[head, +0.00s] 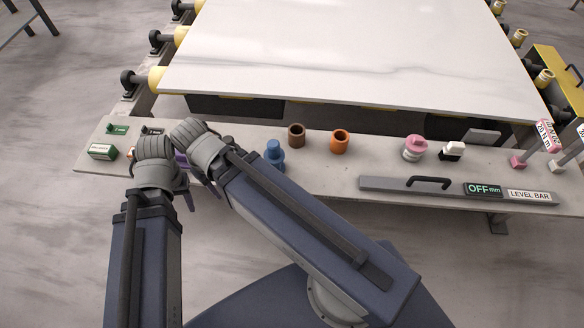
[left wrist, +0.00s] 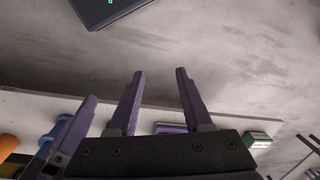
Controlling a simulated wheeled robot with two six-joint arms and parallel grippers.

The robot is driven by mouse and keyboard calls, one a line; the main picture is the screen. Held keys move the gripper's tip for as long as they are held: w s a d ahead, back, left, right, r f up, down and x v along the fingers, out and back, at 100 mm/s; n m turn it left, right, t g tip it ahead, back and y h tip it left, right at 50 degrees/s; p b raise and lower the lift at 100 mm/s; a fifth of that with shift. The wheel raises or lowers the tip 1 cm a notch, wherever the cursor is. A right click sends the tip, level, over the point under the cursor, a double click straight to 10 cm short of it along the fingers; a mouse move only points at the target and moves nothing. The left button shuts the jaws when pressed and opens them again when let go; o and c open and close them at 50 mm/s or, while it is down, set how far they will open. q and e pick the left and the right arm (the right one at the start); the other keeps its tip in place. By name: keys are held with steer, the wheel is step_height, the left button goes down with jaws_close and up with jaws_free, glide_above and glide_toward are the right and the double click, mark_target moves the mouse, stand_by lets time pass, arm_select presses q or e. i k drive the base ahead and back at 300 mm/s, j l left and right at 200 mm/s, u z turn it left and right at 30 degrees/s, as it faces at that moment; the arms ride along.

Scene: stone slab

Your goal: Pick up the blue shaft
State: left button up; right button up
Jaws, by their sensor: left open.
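The blue shaft (head: 274,152) stands upright on the stone-coloured ledge, left of the middle in the head view. It also shows at the lower left of the left wrist view (left wrist: 50,138). My left gripper (left wrist: 160,74) has its two purple fingers apart, with nothing between the tips. In the head view the left gripper (head: 186,190) lies left of the shaft, apart from it and partly hidden by the arms. My right arm crosses the ledge just left of the shaft. Its gripper is mostly hidden; a purple finger at the left of the left wrist view may belong to it.
A brown ring (head: 296,135) and an orange ring (head: 340,141) stand right of the shaft. A pink part (head: 414,148), a white-and-black part (head: 452,150) and a level bar (head: 455,190) lie further right. A green box (head: 102,152) is at the left end. The slab (head: 350,50) lies behind.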

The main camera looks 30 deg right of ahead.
mark_target(275, 156)
steer(key=k+l, duration=0.7)
steer(key=k, duration=0.25)
